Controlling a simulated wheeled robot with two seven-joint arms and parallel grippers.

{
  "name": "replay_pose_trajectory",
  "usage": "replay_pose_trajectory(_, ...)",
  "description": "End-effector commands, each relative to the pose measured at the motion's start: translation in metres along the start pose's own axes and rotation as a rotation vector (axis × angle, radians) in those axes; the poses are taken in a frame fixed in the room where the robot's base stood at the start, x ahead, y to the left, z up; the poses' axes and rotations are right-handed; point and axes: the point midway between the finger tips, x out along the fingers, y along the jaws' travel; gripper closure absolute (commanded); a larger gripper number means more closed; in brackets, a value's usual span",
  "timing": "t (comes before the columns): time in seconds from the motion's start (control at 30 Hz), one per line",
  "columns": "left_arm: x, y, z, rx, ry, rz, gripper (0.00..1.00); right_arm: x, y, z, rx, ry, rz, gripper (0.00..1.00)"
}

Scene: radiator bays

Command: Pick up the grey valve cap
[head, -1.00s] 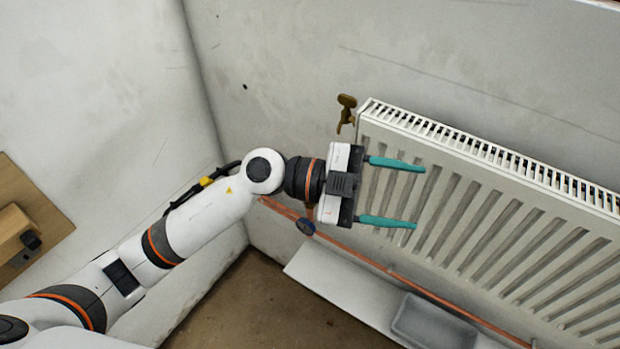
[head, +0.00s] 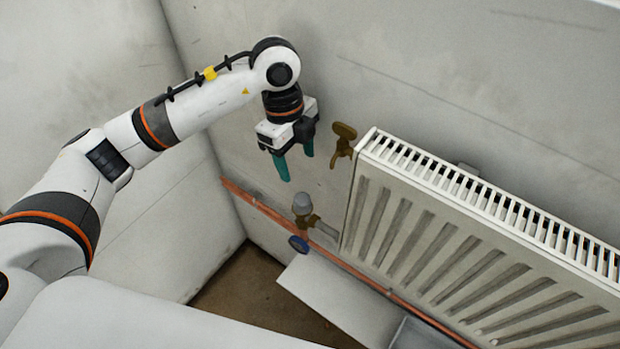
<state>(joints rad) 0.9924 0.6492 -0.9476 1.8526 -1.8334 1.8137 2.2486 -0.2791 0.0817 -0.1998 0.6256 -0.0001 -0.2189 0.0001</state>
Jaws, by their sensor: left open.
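The grey valve cap (head: 303,202) sits upright on top of a brass valve (head: 308,221) at the lower left corner of the radiator. My left gripper (head: 296,168) is open and empty, with teal fingers pointing down. It is above the cap and a little to its left in the picture, apart from it. My right gripper is not in view.
A copper pipe (head: 355,268) runs low along the wall. A blue round handle (head: 298,244) is below the valve. A white shelf (head: 330,295) lies below.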

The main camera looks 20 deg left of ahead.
Motion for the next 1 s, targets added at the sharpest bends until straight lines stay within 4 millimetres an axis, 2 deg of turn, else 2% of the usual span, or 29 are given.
replay_pose_trajectory(0.13, 0.017, -0.002, -0.001, -0.006, 0.006, -0.008, 0.38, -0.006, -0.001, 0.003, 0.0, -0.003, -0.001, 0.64)
replay_pose_trajectory(0.3, 0.047, -0.002, -0.001, -0.004, 0.004, -0.007, 0.38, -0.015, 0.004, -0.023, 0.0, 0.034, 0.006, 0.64)
replay_pose_trajectory(0.43, 0.062, -0.002, -0.001, -0.004, 0.005, -0.005, 0.38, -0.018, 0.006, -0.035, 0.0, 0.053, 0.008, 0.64)
replay_pose_trajectory(0.63, 0.076, -0.003, -0.001, -0.003, 0.004, -0.006, 0.38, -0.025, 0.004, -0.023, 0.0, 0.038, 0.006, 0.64)
replay_pose_trajectory(0.8, 0.103, -0.005, 0.0, -0.003, 0.003, -0.005, 0.38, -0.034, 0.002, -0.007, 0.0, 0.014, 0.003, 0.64)
replay_pose_trajectory(1.0, 0.119, -0.005, -0.001, -0.003, 0.005, -0.003, 0.38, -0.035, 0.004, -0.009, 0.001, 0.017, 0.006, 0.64)
